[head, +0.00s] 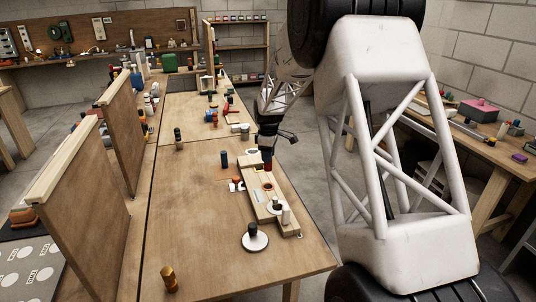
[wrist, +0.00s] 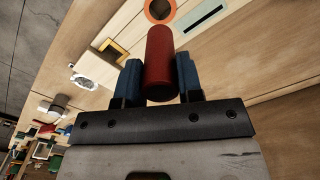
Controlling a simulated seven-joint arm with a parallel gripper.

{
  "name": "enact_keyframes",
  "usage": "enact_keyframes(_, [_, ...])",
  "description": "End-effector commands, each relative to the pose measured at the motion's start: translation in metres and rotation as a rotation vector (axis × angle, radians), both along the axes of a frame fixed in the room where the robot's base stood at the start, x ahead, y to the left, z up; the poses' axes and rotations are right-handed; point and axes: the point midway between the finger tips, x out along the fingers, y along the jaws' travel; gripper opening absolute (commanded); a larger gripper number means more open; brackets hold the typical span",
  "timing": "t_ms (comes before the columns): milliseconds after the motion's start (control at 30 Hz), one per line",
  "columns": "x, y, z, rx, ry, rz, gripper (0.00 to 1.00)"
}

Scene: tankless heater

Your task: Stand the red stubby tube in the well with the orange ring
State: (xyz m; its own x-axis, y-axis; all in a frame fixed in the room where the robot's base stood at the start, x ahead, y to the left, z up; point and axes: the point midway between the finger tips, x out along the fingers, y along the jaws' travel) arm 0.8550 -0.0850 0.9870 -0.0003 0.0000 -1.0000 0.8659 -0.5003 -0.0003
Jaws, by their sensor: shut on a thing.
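My gripper (wrist: 160,78) is shut on the red stubby tube (wrist: 163,55), with a blue pad on each side of it. The well with the orange ring (wrist: 149,14) is at the top edge of the wrist view, beyond the tube's far end and partly cut off. The tube is apart from the ring in that picture. In the head view the red tube (head: 268,158) hangs below my gripper, over the far part of the long wooden block (head: 259,191).
A slot (wrist: 203,18) lies right of the ring, and a yellow-framed opening (wrist: 115,50) lies to its left. A pale cylinder (head: 286,214) and a disc with a dark knob (head: 255,239) stand near the block's near end. A dark blue cylinder (head: 224,160) stands left. The table's left-front is mostly clear.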

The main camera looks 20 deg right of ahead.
Motion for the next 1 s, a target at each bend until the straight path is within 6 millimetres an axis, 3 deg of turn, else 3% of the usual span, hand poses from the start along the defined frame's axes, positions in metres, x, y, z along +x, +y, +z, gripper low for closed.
enact_keyframes(600, [0.000, 0.000, -0.037, 0.000, 0.000, 0.000, 0.04])
enact_keyframes(1000, [0.000, 0.000, -0.045, 0.000, 0.000, 0.000, 0.04])
